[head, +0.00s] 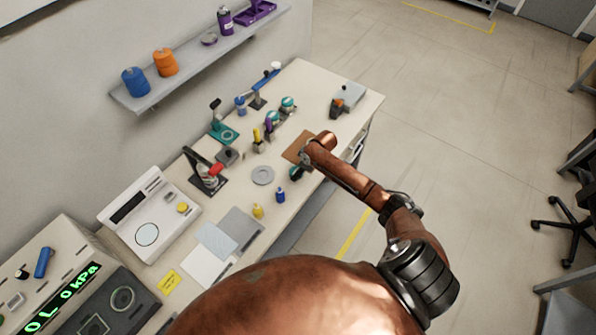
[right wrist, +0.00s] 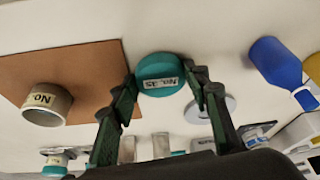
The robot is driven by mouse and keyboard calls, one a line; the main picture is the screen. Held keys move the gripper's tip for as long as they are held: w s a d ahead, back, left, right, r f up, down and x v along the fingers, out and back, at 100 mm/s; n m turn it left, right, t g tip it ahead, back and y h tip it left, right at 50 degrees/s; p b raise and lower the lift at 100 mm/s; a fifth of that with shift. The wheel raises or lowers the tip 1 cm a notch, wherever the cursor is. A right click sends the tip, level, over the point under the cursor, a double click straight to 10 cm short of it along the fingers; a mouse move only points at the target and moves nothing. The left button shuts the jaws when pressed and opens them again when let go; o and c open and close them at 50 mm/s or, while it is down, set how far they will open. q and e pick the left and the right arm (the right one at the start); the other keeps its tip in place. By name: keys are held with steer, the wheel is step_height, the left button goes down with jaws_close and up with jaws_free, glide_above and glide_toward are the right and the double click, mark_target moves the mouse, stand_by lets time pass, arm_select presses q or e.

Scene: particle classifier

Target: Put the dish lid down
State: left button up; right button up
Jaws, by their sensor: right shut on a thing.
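The round teal dish lid (right wrist: 160,68), with a paper label, is between the fingertips of my right gripper (right wrist: 161,88) in the right wrist view. The gripper is shut on it. In the head view my right arm reaches over the bench, and the gripper (head: 296,173) is small and partly hidden at the bench's front side. An open metal dish (right wrist: 47,104) with a label stands on a brown mat (right wrist: 75,68), left of the lid in the right wrist view. The mat (head: 294,150) also shows in the head view. My left gripper is not in view.
A grey round plate (head: 262,175), a blue bottle (head: 280,195) and a yellow bottle (head: 257,211) stand near the gripper. Teal-lidded dishes (head: 288,103), a red-handled device (head: 206,173) and a white scale (head: 150,218) share the bench. Bare bench lies around the plate.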

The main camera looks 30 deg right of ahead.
steer(key=shift+f, duration=0.15)
steer(key=o, duration=1)
steer(key=shift+o, duration=0.2)
steer(key=v, duration=1.2)
steer(key=shift+s, duration=0.1)
